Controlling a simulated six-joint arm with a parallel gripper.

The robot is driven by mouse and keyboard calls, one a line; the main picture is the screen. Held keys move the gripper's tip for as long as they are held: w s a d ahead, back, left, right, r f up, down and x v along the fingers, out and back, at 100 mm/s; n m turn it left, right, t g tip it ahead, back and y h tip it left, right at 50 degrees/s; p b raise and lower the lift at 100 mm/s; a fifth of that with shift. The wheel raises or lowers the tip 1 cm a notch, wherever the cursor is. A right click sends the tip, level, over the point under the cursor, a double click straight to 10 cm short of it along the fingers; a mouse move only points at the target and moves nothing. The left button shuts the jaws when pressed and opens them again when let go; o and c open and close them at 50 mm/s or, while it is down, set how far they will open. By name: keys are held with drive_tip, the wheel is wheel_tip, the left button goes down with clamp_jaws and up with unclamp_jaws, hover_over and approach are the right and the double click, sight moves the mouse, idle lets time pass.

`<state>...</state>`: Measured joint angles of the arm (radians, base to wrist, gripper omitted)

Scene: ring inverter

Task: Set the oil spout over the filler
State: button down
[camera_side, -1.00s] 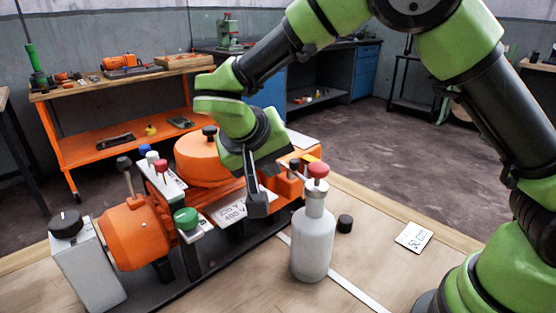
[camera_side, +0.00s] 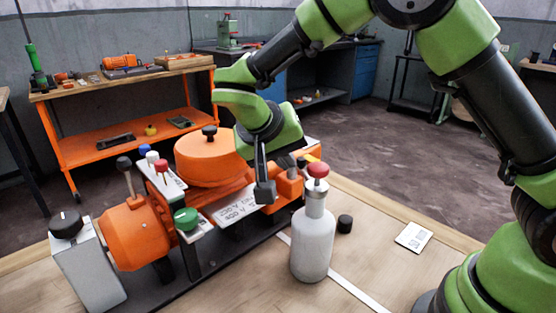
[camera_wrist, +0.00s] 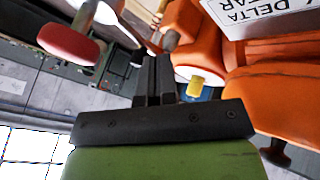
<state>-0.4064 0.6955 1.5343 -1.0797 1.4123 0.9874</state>
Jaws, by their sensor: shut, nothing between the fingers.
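The oil bottle (camera_side: 312,245) stands upright on the bench, grey-white with a metal collar and a red knob-like top (camera_side: 318,171). My gripper (camera_side: 265,194) is shut and empty, above the front of the orange machine (camera_side: 210,160) and left of the bottle's top, apart from it. The wrist view shows the closed fingers (camera_wrist: 155,72) with nothing between them. A red knob (camera_wrist: 68,42) is at its upper left, and orange machine parts (camera_wrist: 285,95) are at its right. I cannot tell which machine part is the filler; a small orange block (camera_side: 290,188) sits behind the bottle.
A black cap (camera_side: 345,223) and a white card (camera_side: 413,236) lie right of the bottle, with bare bench around them. Left are levers with coloured knobs, a green knob (camera_side: 186,218) and a grey box (camera_side: 88,272). A tool bench (camera_side: 130,140) stands behind.

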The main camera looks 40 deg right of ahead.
drive_tip(key=shift+a, duration=0.1)
drive_tip(key=a, duration=0.1)
drive_tip(key=w+a, duration=0.1)
drive_tip(key=a, duration=0.1)
drive_tip(key=w+a, duration=0.1)
drive_tip(key=shift+a, duration=0.35)
drive_tip(key=w+v, duration=0.1)
drive_tip(key=v, duration=0.8)
drive_tip(key=shift+s+a+r, duration=0.2)
drive_tip(key=shift+s+r, duration=0.05)
drive_tip(key=shift+r, duration=0.2)
